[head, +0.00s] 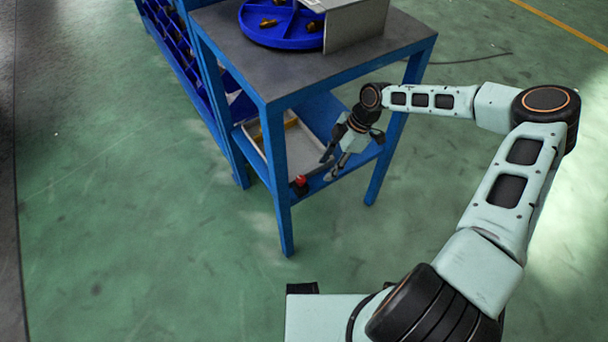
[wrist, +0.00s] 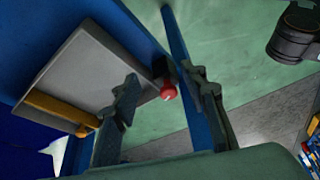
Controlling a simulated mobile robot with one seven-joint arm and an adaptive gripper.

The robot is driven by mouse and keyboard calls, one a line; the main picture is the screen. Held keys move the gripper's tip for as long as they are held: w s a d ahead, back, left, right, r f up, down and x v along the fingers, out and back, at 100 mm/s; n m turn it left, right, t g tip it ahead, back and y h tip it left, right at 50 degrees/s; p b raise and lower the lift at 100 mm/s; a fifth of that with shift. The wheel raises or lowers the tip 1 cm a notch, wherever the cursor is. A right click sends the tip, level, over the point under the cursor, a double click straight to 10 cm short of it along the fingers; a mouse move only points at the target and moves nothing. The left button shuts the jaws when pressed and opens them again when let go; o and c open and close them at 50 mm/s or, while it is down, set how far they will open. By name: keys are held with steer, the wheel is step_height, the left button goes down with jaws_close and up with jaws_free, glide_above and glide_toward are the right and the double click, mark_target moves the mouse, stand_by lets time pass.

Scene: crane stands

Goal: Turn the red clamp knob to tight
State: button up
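The red clamp knob (head: 301,181) is small and sits at the front edge of the blue table's lower shelf (head: 320,180), on a dark mount. In the wrist view the red knob (wrist: 168,92) shows between and beyond my two fingers, with the dark clamp body behind it. My gripper (head: 332,168) is open and empty, just to the right of the knob and apart from it. It also shows in the wrist view (wrist: 168,97), its fingers on either side of the knob. I cannot read the knob's setting.
A grey tray (wrist: 68,80) with a yellow-orange item (wrist: 60,109) lies on the lower shelf beside the knob. A blue table leg (head: 274,160) stands close by. On top are a blue round dish (head: 262,37) and a grey box (head: 357,24). The green floor in front is clear.

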mark_target(301, 179)
steer(key=a, duration=0.2)
steer(key=s+a, duration=0.1)
steer(key=a, duration=0.2)
steer(key=shift+s+a+f+b, duration=0.1)
steer(key=shift+s+a+b, duration=0.05)
steer(key=shift+a+b, duration=0.2)
steer(key=shift+s+a+f, duration=0.1)
steer(key=shift+a+f, duration=0.5)
steer(key=shift+f, duration=0.2)
steer(key=shift+a+f+b, duration=0.2)
steer(key=shift+f+b, duration=0.1)
steer(key=shift+f, duration=0.2)
steer(key=shift+c, duration=0.7)
jaws_close()
